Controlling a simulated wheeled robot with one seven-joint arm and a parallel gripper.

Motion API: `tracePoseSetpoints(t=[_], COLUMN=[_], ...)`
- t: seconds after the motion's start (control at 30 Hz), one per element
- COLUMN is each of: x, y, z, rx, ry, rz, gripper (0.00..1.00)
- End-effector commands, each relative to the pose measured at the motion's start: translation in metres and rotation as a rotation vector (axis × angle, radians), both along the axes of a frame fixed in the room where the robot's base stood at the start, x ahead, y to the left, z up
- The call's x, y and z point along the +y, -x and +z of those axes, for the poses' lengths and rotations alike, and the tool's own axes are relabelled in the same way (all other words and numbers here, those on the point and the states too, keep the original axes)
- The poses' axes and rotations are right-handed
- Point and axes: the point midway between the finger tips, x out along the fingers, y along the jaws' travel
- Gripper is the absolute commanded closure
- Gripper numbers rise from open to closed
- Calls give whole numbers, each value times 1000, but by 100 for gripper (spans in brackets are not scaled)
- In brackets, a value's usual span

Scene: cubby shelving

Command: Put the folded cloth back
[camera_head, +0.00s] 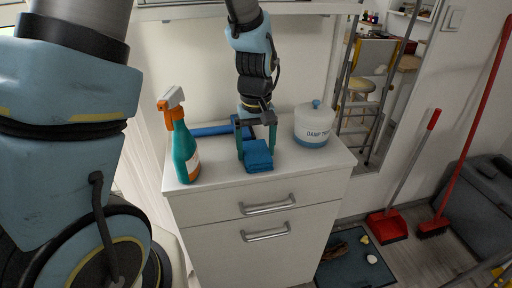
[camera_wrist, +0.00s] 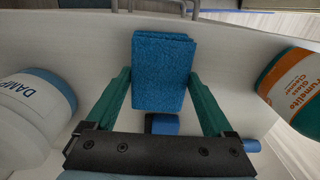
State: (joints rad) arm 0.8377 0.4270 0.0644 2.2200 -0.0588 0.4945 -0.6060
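The folded cloth (camera_head: 258,157) is a blue, thick, layered square on the front part of the white cabinet top (camera_head: 320,158). It also shows in the wrist view (camera_wrist: 162,72), in the middle between my fingertips. My gripper (camera_head: 257,148) points down over it with one teal finger on each side. In the wrist view the fingers of my gripper (camera_wrist: 159,72) are wide apart, with their tips right at the cloth's side edges. I cannot tell whether they press on it or only straddle it, nor whether it is lifted.
An orange and teal spray bottle (camera_head: 183,140) stands left of the gripper. A white tub with a blue knob (camera_head: 313,124) stands right. Two drawer handles (camera_head: 267,205) front the cabinet. A ladder (camera_head: 372,90) and a red dustpan (camera_head: 386,226) are at right.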

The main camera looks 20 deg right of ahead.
Motion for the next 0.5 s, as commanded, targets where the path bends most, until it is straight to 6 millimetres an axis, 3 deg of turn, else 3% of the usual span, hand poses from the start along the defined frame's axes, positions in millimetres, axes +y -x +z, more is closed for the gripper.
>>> tracePoseSetpoints(t=[0.1,0.33,0.5], x=[0,0,-1], y=[0,0,-1], z=[0,2,16], rx=[0,0,-4], ry=[0,0,2], rz=[0,0,-1], gripper=[0,0,0])
